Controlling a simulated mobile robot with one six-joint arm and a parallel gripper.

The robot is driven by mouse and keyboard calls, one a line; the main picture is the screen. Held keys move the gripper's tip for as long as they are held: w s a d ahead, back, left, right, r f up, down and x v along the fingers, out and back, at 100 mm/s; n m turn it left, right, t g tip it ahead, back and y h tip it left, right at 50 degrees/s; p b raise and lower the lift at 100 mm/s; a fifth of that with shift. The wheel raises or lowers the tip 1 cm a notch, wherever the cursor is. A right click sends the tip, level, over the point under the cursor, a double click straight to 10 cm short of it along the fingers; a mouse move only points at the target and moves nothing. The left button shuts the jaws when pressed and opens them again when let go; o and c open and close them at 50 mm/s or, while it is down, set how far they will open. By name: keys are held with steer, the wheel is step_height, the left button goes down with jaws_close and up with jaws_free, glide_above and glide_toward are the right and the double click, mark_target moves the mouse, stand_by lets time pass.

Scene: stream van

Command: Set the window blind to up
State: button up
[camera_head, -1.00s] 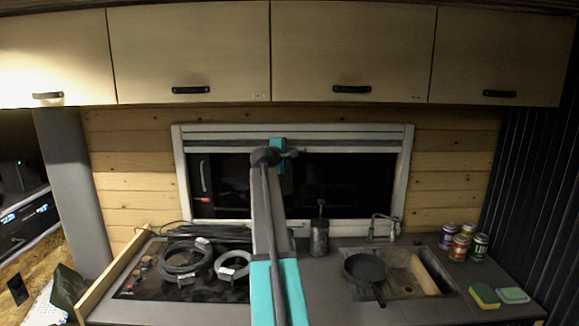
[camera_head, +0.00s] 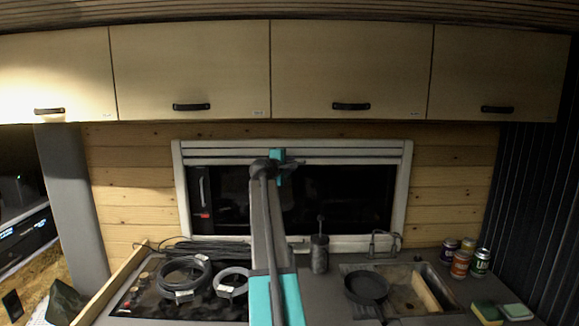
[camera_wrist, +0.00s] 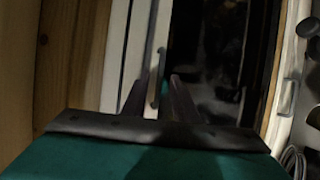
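The window blind (camera_head: 345,161) is gathered into a narrow light band along the top of the window (camera_head: 340,200), with dark glass below. My gripper (camera_head: 283,160) is at this band, near the middle of the window; my arm partly hides it. In the wrist view, my gripper's two fingers (camera_wrist: 156,85) are apart, one on each side of a thin grey bar (camera_wrist: 155,75) beside the white window frame (camera_wrist: 117,60). I cannot tell whether the fingers touch the bar.
Closed cabinets (camera_head: 350,65) hang above the window. The counter below holds cable coils (camera_head: 185,277), a dark canister (camera_head: 319,254), a pan (camera_head: 367,286), several cans (camera_head: 460,264) and sponges (camera_head: 487,312).

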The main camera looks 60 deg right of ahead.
steer(key=shift+a, duration=0.15)
steer(key=b+v, duration=0.4)
steer(key=v, duration=0.9)
steer(key=shift+a, duration=0.2)
steer(key=shift+s, duration=0.15)
